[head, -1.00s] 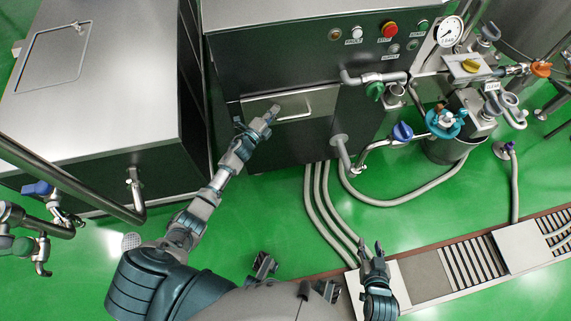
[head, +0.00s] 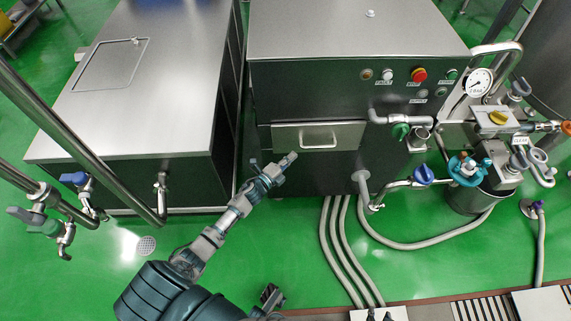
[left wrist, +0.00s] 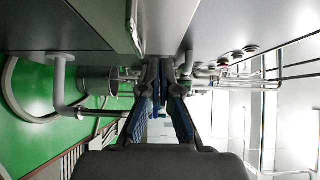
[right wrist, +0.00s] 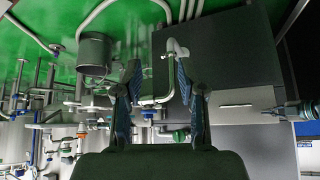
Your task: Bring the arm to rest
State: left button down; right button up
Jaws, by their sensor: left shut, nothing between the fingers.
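My left gripper (head: 289,158) is shut and empty. It is in front of the steel cabinet, below and left of the drawer's handle (head: 318,141), apart from it in the head view. In the left wrist view its two fingers (left wrist: 161,70) are close together with nothing between them. The drawer front (head: 347,135) looks flush with the cabinet.
Pipes and valves are at the right, above a steel bucket (head: 470,200). A second steel cabinet (head: 160,80) and piping stand at the left. Hoses (head: 345,250) run over the open green floor.

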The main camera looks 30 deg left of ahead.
pick_arm(q)
jog(key=s+d+f+n+g+y+p, duration=0.15)
jog(key=s+f+n+g+p, duration=0.3)
jog(key=s+f+n, duration=0.55)
jog(key=s+f+n+g+y+p, duration=0.3)
jog(key=s+f+g, duration=0.2)
jog(key=s+f, duration=0.65)
jog(key=s+d+f+n+g+p, duration=0.1)
jog(key=s+d+n+g, duration=0.1)
jog(key=s, duration=0.9)
jog(key=s+d+f+n+g+p, duration=0.1)
jog(key=s+d+f+n+g, duration=0.1)
jog(key=s, duration=0.9)
jog(key=shift+s+d+n+g+h, duration=0.55)
jog(key=shift+d+g, duration=0.6)
jog(key=shift+d, duration=0.65)
pick_arm(e)
jog(key=s+f+g, duration=0.1)
jog(key=s+f, duration=0.3)
jog(key=f, duration=0.3)
jog(key=s+d+f+g, duration=0.1)
jog(key=s+f+g, duration=0.1)
jog(key=f, duration=0.5)
jog(key=s+d+f+g+h, duration=0.1)
jog(key=s+f+g, duration=0.1)
jog(key=s+f, duration=0.3)
jog(key=shift+s+d+f, duration=0.15)
jog(key=shift+s+f, duration=0.15)
jog(key=shift+f, duration=0.65)
